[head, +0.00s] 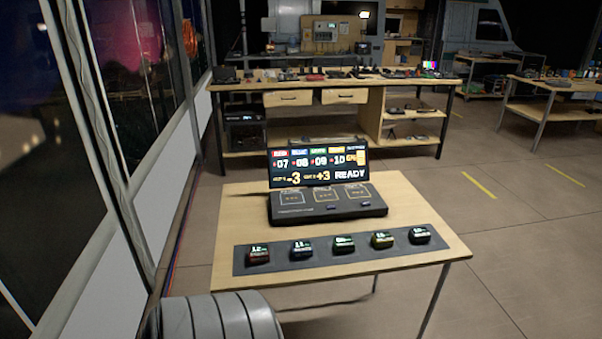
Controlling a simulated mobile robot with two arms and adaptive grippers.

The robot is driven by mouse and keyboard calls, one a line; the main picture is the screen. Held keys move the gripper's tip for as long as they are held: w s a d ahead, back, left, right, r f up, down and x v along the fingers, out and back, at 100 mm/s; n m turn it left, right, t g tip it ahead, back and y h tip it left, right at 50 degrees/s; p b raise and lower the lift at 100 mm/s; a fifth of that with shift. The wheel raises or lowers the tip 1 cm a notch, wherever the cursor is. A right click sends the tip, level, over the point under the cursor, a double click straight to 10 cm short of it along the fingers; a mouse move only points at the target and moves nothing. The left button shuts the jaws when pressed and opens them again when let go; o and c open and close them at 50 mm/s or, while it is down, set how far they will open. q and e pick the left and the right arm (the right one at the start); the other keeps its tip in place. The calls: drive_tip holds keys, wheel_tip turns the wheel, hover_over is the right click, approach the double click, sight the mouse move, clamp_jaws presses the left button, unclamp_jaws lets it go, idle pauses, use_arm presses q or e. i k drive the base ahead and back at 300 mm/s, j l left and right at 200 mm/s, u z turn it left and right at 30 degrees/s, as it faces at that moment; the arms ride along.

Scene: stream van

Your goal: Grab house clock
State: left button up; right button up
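A row of several small dark devices with lit displays sits on a dark grey strip (321,249) along the table's front part. From left to right they are a reddish one (258,255), a bluish one (301,249), a greenish one (344,243), a yellowish one (382,239) and a dark one (419,235). Their display text is too small to read surely, and I cannot tell which is the house clock. Behind them stands a black console (328,206) with a lit screen (318,167) showing coloured headings, numbers and READY. Neither gripper is in view.
The light wooden table (235,215) has bare wood around the strip. A grey ribbed rounded part (218,318) is at the lower left, near the table's front corner. Windows line the left. A long workbench (350,85) stands behind, and open floor (500,230) lies right.

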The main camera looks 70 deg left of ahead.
sight(420, 235)
drive_tip(key=u, duration=1.8)
